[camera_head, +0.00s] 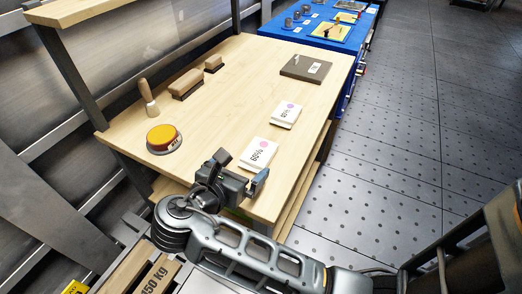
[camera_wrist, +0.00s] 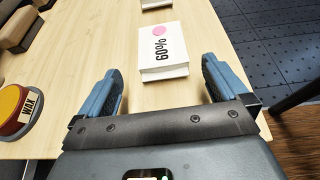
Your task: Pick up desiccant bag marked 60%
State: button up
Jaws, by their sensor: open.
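The desiccant bag marked 60% (camera_head: 258,154) is a white block with a pink dot, lying flat near the front edge of the wooden bench. In the wrist view the same bag (camera_wrist: 162,50) lies ahead of my jaws, its black 60% print readable. My gripper (camera_head: 240,172) is at the bench's front edge, just short of the bag. In the wrist view my gripper (camera_wrist: 163,84) has its two blue-grey fingers spread apart, with bare wood between them. The bag is roughly centred between the fingers, beyond their tips and not touched.
A second white bag with a dot (camera_head: 286,113) lies farther back on the bench (camera_head: 225,105). A dark flat box (camera_head: 306,68), a yellow wax tin (camera_head: 163,138), a wooden-handled tool (camera_head: 149,98) and brown brushes (camera_head: 187,83) also stand there. A blue table (camera_head: 284,30) is beyond.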

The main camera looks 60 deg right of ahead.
aim_at(256, 156)
jog(key=shift+x, duration=3.1)
jog(key=shift+s, duration=0.15)
jog(key=c, duration=1)
jog(key=shift+c, duration=0.4)
jog(key=shift+r, duration=0.15)
